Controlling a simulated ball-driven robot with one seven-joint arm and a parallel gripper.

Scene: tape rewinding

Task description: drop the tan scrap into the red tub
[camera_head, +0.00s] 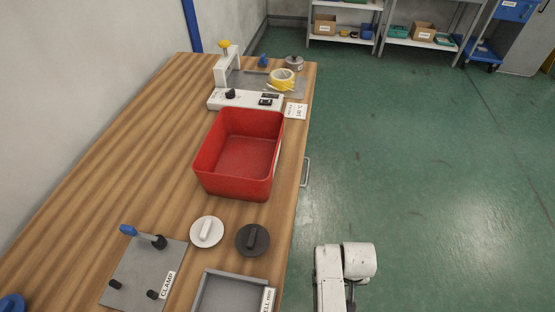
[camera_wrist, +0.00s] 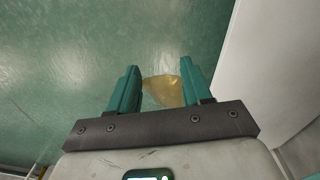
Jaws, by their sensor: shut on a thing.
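The red tub (camera_head: 224,184) stands open on the wooden bench in the head view, and its floor looks empty. My gripper (camera_wrist: 159,80) shows in the wrist view with two teal fingers shut on the tan scrap (camera_wrist: 163,91). The scrap is a thin, curved piece held between the fingers, with green floor behind it. In the head view my white arm is at the lower right, beyond the bench's right edge and apart from the tub. The gripper and the scrap cannot be made out there.
Behind the tub is a white machine (camera_head: 235,98) with a yellow tape roll (camera_head: 283,76). In front are a white disc (camera_head: 207,232), a dark disc (camera_head: 253,240), a grey tray (camera_head: 201,297) and a clamp plate (camera_head: 137,269). The floor right of the bench is clear.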

